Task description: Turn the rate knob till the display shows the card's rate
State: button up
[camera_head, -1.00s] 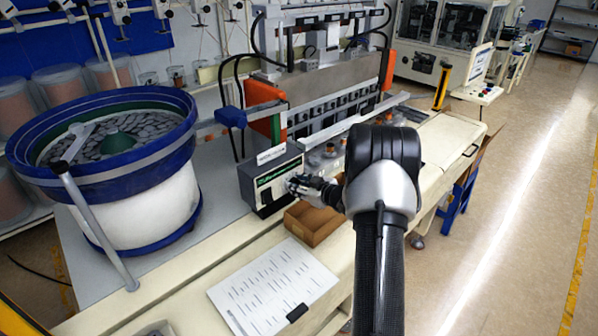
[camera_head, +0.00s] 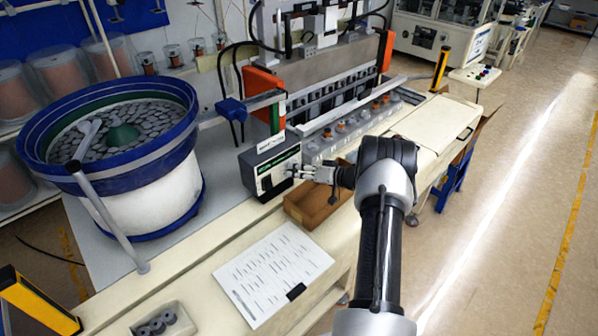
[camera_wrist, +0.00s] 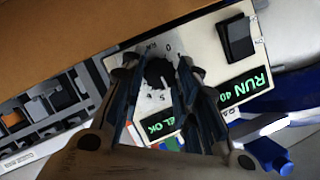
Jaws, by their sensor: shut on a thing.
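The feeder controller (camera_head: 262,180) is a box with a pale front on the bench, right of the bowl. In the wrist view its black rate knob (camera_wrist: 158,73) sits on a pale dial with marks around it. My gripper (camera_head: 297,174) is at the box's front; in the wrist view its two fingers (camera_wrist: 157,75) are on either side of the knob, shut on it. The green-lit display (camera_wrist: 243,88) appears upside down and seems to read "RUN 40"; a finger may hide more. A second green strip (camera_wrist: 160,124) is partly covered. A printed sheet (camera_head: 272,270) lies on the bench, its text unreadable.
An open brown box (camera_head: 312,212) stands just below the controller, close under my gripper. The blue bowl feeder (camera_head: 115,160) stands left. A black rocker switch (camera_wrist: 237,38) is on the panel beside the knob. A small tray (camera_head: 180,325) of dark rings is at the front.

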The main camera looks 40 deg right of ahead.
jog(key=shift+m+y, duration=0.3)
jog(key=shift+m, duration=0.1)
dwell(0.3)
jog(key=o, duration=0.8)
jog(key=shift+c, duration=0.2)
jog(key=v, duration=1.2)
jog(key=shift+f, duration=0.15)
jog(key=shift+o, duration=0.5)
jog(key=shift+d, duration=0.1)
